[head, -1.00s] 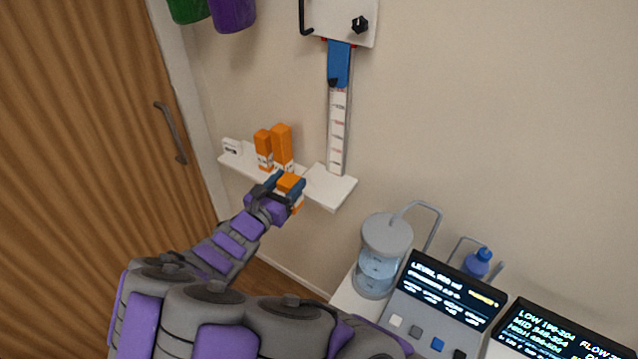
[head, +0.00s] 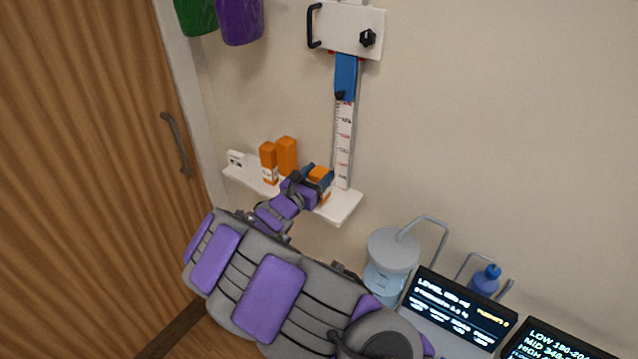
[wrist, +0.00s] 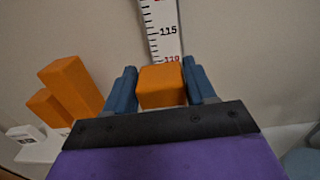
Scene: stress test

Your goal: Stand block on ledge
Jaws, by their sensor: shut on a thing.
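My gripper (head: 318,176) is over the right part of the white ledge (head: 345,207), in front of the lower end of the ruler. It is shut on an orange block (wrist: 161,86), which sits between the two blue fingers in the wrist view. The block also shows in the head view (head: 319,173), partly hidden by my gripper. I cannot tell whether its bottom touches the ledge. Two other orange blocks stand upright on the ledge to the left, a shorter one (head: 268,162) and a taller one (head: 287,156).
A small white label block (head: 236,158) sits at the ledge's left end. The ruler (head: 343,140) with a blue slider (head: 346,78) hangs on the wall behind. A clear container (head: 386,275) and control panels (head: 460,310) stand at lower right. A wooden door (head: 90,170) is at left.

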